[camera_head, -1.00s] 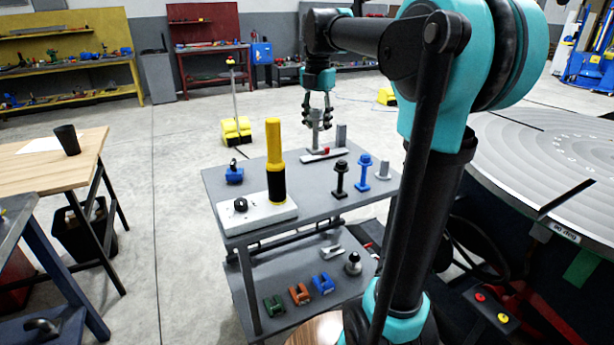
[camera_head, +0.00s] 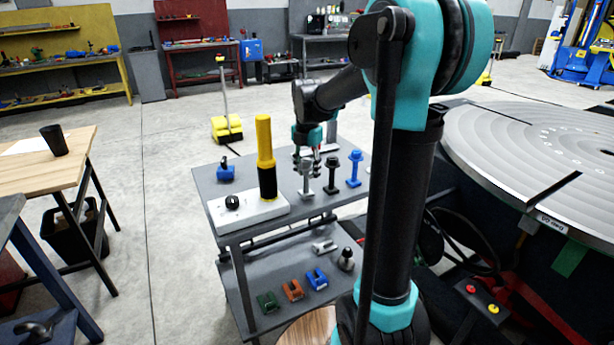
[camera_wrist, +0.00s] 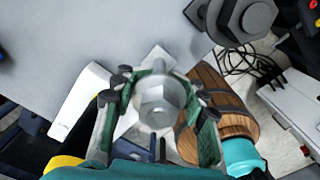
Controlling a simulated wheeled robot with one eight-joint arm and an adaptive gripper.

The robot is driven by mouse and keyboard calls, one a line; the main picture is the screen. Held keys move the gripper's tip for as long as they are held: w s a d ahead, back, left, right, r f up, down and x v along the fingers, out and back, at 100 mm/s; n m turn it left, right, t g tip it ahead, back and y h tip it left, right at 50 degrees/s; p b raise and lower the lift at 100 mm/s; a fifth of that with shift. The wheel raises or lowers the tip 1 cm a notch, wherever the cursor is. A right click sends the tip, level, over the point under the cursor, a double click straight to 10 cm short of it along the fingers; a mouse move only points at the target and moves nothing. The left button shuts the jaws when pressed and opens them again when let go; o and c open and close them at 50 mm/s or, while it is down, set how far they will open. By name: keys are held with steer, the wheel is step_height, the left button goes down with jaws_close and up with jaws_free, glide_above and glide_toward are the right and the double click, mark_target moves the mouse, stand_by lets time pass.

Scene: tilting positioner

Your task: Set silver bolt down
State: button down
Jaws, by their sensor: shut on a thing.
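My gripper (camera_head: 306,168) is above the grey cart top (camera_head: 222,194), with its fingers closed around the silver bolt (camera_head: 306,182). The bolt hangs upright, foot down, at or just over the cart top; I cannot tell whether it touches. In the wrist view the hex head of the silver bolt (camera_wrist: 157,103) faces the camera between the two green-and-black fingers of my gripper (camera_wrist: 162,92). A black bolt (camera_head: 332,176) stands close to its right, and a blue bolt (camera_head: 354,170) stands farther right. The black bolt (camera_wrist: 240,18) shows at upper right in the wrist view.
A white plate (camera_head: 262,212) with a black knob carries a tall yellow-and-black cylinder (camera_head: 265,160) left of the gripper. A small blue part (camera_head: 226,172) is at the back left. Small clamps (camera_head: 292,290) lie on the lower shelf. A large round positioner table (camera_head: 530,150) is at right.

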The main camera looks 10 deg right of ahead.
steer(key=shift+f, duration=0.75)
steer(key=shift+f, duration=0.1)
steer(key=c, duration=0.9)
jaws_free()
steer(key=shift+o, duration=0.2)
step_height(320, 180, up, 12)
steer(key=shift+r, duration=0.15)
steer(key=shift+s, duration=0.1)
